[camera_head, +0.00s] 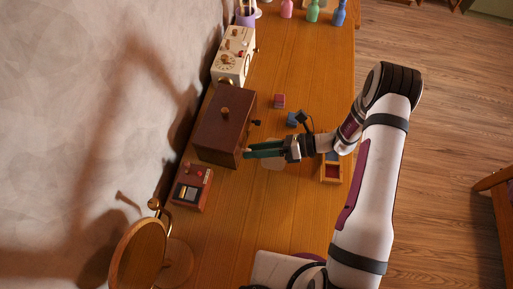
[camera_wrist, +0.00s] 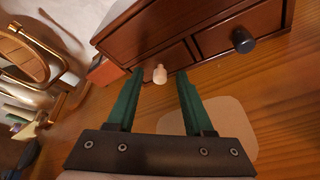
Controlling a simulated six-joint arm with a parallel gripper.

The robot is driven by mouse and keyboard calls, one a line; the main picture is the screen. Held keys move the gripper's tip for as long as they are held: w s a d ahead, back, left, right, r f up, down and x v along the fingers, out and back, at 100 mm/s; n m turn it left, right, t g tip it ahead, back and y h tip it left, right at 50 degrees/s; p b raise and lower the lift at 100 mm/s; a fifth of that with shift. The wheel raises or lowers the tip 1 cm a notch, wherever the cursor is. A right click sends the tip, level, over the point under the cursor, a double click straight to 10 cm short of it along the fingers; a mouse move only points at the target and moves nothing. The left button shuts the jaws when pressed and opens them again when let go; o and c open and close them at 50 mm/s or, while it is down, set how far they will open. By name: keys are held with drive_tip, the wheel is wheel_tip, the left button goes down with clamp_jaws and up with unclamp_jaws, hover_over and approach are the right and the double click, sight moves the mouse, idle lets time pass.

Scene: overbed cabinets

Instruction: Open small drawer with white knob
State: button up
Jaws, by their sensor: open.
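A dark brown wooden box with drawers (camera_head: 222,128) stands on the desk against the wall; its drawer fronts show in the wrist view (camera_wrist: 215,38). The small drawer with the white knob (camera_wrist: 160,74) is at the lower left of the front and looks shut. A neighbouring drawer to its right has a dark knob (camera_wrist: 243,40). My gripper (camera_wrist: 158,84) is open, with its green fingers on either side of the white knob and apart from it.
A small red-brown box (camera_head: 193,187) stands left of the cabinet in the wrist view's sense, near a round mirror (camera_head: 137,255). A radio-like box (camera_head: 233,55), a red block (camera_head: 279,101), a blue block (camera_head: 292,119) and a small open tray (camera_head: 332,180) are nearby.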

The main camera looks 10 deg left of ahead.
drive_tip(key=shift+c, duration=0.2)
clamp_jaws()
idle(0.9)
